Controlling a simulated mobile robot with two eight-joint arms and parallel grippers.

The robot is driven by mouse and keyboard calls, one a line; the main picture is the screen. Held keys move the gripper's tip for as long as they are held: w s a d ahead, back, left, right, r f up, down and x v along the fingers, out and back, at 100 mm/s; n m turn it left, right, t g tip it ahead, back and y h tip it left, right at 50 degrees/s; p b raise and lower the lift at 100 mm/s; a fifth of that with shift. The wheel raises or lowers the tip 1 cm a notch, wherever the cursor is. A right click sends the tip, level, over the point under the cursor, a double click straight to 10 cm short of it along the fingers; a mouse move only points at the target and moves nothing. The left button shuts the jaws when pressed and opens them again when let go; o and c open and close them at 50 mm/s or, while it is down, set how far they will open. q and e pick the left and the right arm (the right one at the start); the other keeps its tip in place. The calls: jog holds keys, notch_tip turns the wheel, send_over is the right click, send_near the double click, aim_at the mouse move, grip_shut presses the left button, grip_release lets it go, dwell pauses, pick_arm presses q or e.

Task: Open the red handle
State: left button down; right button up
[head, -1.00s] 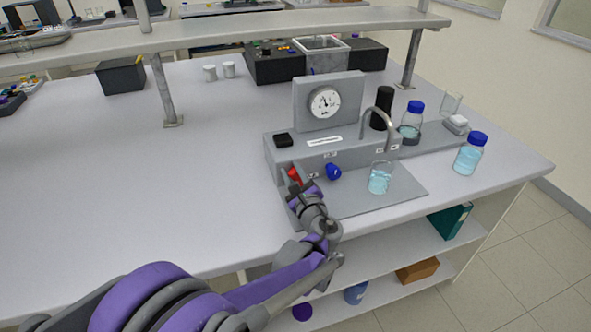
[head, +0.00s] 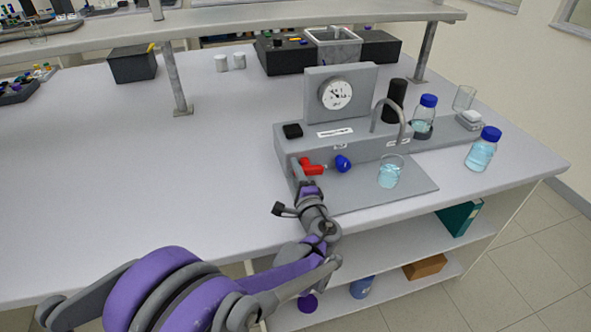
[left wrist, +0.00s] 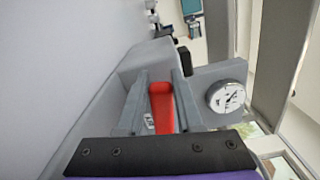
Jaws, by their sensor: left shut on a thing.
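The red handle (head: 314,168) is on the front face of the grey rig (head: 368,150), to the left of a blue knob (head: 343,163). My left gripper (head: 297,168) is at the handle's left end in the head view. In the left wrist view the red handle (left wrist: 161,105) lies between the two grey fingers of my left gripper (left wrist: 158,85), which is shut on it. My right gripper is not in view.
A gauge (head: 337,93) stands on the rig, and it also shows in the left wrist view (left wrist: 226,97). A beaker of blue liquid (head: 390,172) stands under the curved spout (head: 390,106). Blue-capped bottles (head: 482,150) stand to the right. The bench left of the rig is clear.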

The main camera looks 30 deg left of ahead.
pick_arm(q)
jog(key=shift+f+n, duration=0.2)
jog(key=shift+n, duration=0.4)
jog(key=c, duration=0.6)
grip_release()
jog(key=shift+o, duration=0.2)
jog(key=shift+s+d, duration=0.1)
jog(key=v, duration=1)
jog(key=shift+s+d, duration=0.15)
jog(key=shift+s, duration=0.15)
